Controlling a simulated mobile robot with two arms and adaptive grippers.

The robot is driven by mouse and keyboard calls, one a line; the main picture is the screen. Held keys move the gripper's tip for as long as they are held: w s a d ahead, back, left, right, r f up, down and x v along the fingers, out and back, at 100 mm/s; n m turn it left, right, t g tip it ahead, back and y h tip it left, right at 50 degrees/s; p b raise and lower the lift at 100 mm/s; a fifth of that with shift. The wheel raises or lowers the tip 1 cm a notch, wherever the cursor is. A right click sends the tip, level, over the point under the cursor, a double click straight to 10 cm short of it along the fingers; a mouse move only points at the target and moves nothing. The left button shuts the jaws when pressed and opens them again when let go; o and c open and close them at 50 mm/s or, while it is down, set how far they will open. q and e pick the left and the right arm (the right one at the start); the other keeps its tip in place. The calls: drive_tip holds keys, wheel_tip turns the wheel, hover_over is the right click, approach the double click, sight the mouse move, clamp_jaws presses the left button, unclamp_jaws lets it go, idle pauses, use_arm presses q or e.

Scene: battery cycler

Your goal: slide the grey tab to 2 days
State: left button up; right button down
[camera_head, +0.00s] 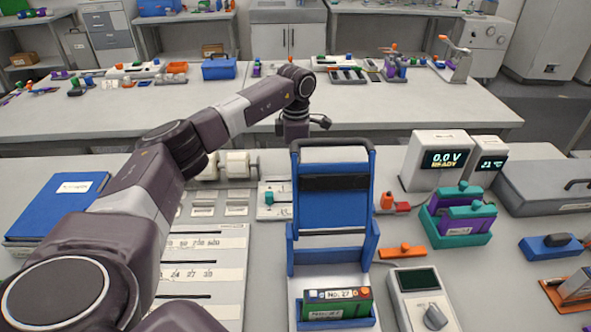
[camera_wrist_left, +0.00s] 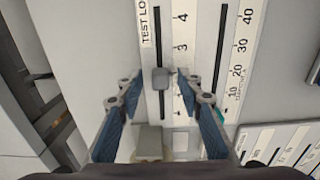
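The grey tab (camera_wrist_left: 160,78) sits in a dark vertical slot of a white scale panel (camera_wrist_left: 205,45) in the left wrist view. The printed label beside it begins "TEST LO". Figures 4 and 3 are readable above the tab's level; the marking right beside the tab is partly covered by a fingertip. My left gripper (camera_wrist_left: 160,82) is open, one blue-padded finger on each side of the tab; whether either touches it I cannot tell. In the head view the left wrist hangs behind a blue stand, and the fingers are mostly hidden. My right gripper is not in view.
A second slot with figures 10 to 40 runs beside the first. A blue binder (camera_head: 62,208) lies left.

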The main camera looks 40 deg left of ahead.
use_arm(q)
wheel_tip(320, 180, up, 12)
idle(0.6)
drive_tip(key=shift+f, duration=0.1)
idle(0.4)
